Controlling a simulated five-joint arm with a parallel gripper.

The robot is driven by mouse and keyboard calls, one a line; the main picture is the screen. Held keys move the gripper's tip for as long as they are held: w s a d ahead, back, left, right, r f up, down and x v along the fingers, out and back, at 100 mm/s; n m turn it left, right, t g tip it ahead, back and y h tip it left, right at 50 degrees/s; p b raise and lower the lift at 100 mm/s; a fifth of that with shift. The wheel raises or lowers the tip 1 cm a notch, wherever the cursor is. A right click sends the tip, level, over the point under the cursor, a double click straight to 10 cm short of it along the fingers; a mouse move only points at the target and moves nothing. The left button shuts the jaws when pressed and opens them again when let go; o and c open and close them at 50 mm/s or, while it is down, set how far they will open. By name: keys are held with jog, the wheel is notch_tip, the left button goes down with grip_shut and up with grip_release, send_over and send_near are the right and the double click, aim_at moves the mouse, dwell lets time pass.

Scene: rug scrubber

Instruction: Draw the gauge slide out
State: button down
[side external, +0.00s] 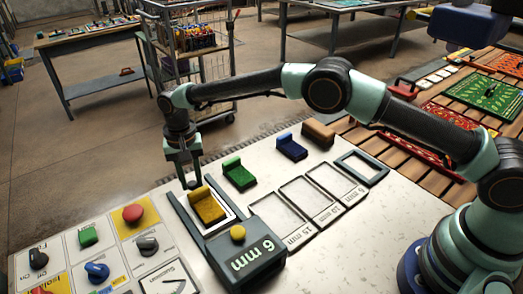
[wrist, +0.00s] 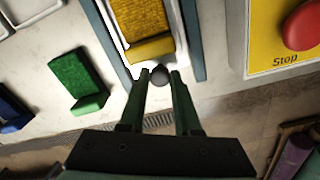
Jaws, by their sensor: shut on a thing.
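A gauge with a dark grey housing (side external: 262,258) marked "6 mm" and a yellow button on top stands on the white board. A light tray, which looks like the gauge slide (side external: 228,209), lies between two dark rails and carries a yellow step-shaped block (side external: 205,206). In the wrist view the yellow block (wrist: 143,22) sits at the top, with a dark round knob (wrist: 159,75) at the slide's near end. My gripper (side external: 189,183) is at the far end of the rails; its fingers (wrist: 158,84) are shut on the knob.
Green (side external: 239,173), blue (side external: 291,147) and brown (side external: 318,133) blocks stand behind, near the board's far edge. Empty outlined places (side external: 297,204) lie right of the gauge. A panel with a red Stop button (side external: 132,213) and several switches is at left.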

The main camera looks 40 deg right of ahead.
jog(key=shift+w+a, duration=0.1)
jog(key=shift+w, duration=0.3)
jog(key=shift+r, duration=0.1)
jog(key=c, duration=0.6)
grip_release()
notch_tip(320, 180, up, 12)
jog(key=shift+r, duration=0.1)
